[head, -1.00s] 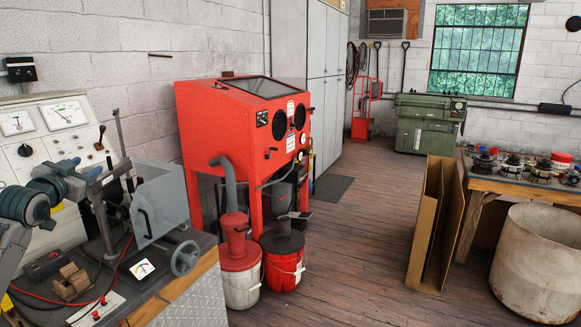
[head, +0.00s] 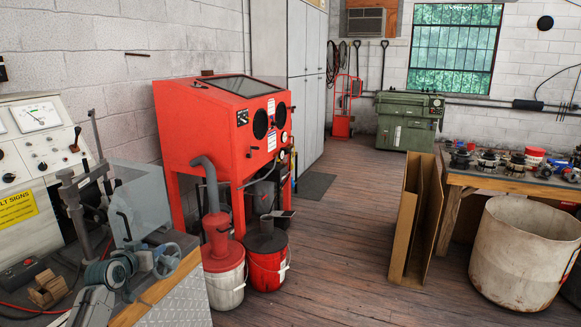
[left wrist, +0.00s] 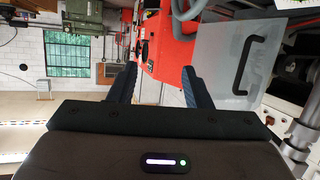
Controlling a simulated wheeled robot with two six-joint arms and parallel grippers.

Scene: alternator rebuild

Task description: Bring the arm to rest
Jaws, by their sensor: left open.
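My left gripper (head: 146,259) shows at the lower left in the head view, low over the test bench's right end, in front of the handwheel (head: 166,261). Whether it touches the wheel I cannot tell. In the left wrist view its two dark fingers (left wrist: 160,92) stand apart with nothing between them. My right gripper is in neither view.
The test bench's panel (head: 35,115) and clear guard (head: 145,200) stand close to my left arm. A red blast cabinet (head: 205,130) and two buckets stand beyond. Cardboard (head: 408,225), a large drum (head: 525,255) and a workbench (head: 500,182) are right. The middle floor is open.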

